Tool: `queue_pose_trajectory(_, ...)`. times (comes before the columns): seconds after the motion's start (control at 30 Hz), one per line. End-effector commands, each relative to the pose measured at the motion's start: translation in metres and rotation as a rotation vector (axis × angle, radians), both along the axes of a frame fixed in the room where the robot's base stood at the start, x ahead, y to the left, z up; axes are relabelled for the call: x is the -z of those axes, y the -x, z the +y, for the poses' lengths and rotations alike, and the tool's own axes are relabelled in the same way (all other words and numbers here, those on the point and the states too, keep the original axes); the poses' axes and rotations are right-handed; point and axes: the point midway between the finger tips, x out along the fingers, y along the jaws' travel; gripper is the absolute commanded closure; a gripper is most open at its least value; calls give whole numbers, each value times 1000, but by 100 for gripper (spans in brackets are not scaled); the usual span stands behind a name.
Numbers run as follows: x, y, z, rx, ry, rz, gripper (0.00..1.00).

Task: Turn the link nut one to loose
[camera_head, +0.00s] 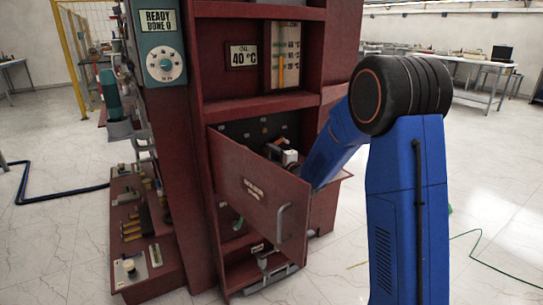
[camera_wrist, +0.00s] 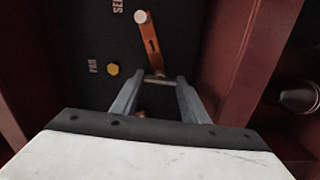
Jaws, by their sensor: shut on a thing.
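In the wrist view, an orange-copper link bar (camera_wrist: 151,42) lies on a dark panel, with a silver nut (camera_wrist: 141,16) at its upper end. My gripper (camera_wrist: 157,78) is at the link's lower end, its two grey fingers shut on a small nut there; the fingertips mostly hide it. A yellow hex nut (camera_wrist: 113,69) stands on the panel to the left, apart from my fingers. In the head view, my gripper (camera_head: 289,158) is in the compartment behind the open red door, partly hidden by that door.
The dark panel (camera_wrist: 80,30) carries white lettering, "PAR" and a partly cut "SE". Red cabinet walls (camera_wrist: 230,50) stand close on both sides of my gripper. The open red door (camera_head: 245,185) with a grey handle (camera_head: 283,222) is in front. A dark rounded part (camera_wrist: 298,97) is at right.

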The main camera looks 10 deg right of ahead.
Motion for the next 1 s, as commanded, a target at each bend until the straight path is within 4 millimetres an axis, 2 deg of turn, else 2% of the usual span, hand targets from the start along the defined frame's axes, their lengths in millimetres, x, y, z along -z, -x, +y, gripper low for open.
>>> queue_pose_trajectory(0.67,2,1,1,-1,58,-16,82)
queue_pose_trajectory(0.7,2,1,1,-1,58,-16,52)
queue_pose_trajectory(0.77,2,1,1,-1,58,-16,41)
queue_pose_trajectory(1.0,1,0,0,0,57,-18,41)
